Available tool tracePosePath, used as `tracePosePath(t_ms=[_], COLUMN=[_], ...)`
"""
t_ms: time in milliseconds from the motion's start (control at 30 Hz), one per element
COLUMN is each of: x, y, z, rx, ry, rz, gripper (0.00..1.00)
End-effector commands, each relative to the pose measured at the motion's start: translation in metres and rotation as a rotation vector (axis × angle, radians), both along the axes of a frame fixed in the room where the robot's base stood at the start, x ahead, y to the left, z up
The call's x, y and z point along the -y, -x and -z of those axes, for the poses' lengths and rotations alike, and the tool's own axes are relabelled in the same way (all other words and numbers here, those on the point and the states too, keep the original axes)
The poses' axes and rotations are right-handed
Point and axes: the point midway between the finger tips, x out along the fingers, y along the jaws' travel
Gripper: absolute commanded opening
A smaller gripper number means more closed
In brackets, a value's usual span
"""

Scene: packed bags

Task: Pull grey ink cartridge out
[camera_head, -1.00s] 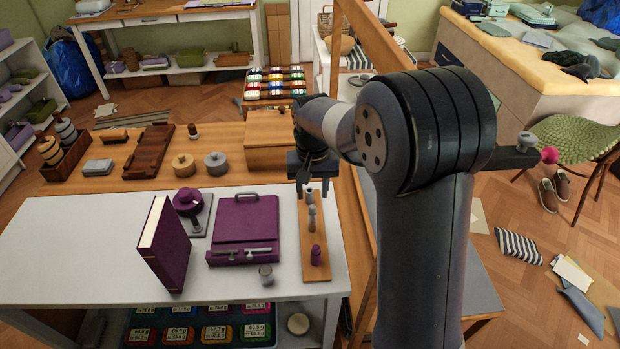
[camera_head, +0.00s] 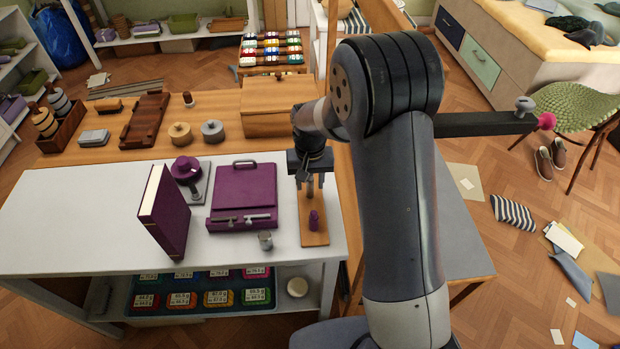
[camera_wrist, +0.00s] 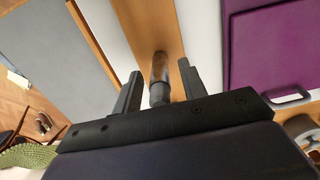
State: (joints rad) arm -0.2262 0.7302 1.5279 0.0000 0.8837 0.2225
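A wooden strip (camera_head: 314,239) lies on the white table and carries a small purple upright piece (camera_head: 314,220) near its front end. My gripper (camera_head: 310,184) is over the strip, behind the purple piece, with its fingers pointing down. In the wrist view a grey cylindrical piece (camera_wrist: 159,72), apparently the grey ink cartridge, stands on the strip between my two fingers (camera_wrist: 160,84). The fingers are open, with a gap visible on each side of it. In the head view my gripper mostly hides this piece. Its lower end is hidden.
A purple case (camera_head: 245,190) with a handle lies just left of the strip. A small grey cylinder (camera_head: 265,241) stands before it. A purple book (camera_head: 165,212) stands farther left. A wooden box (camera_head: 268,122) is behind my gripper. A wooden beam (camera_head: 350,215) runs close on the right.

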Motion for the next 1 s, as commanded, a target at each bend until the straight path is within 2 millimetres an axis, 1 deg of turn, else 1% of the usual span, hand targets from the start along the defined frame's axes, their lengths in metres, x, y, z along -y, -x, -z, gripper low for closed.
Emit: tracePosePath(t_ms=[33,400,467,500,533,600,833,1000], x=[0.0,0.0,0.0,0.0,0.0,0.0,0.0,0.0], y=[-0.0001,-0.0001,-0.0001,-0.0002,-0.0002,-0.0002,-0.0002,-0.0001], z=[-0.0002,-0.0004,-0.0004,-0.0004,-0.0005,-0.0005,-0.0005,-0.0004], rx=[0.0,0.0,0.0,0.0,0.0,0.0,0.0,0.0], ry=[0.0,0.0,0.0,0.0,0.0,0.0,0.0,0.0], rz=[0.0,0.0,0.0,0.0,0.0,0.0,0.0,0.0], gripper=[0.36,0.05,0.01,0.0,0.17,0.23,0.41,0.41])
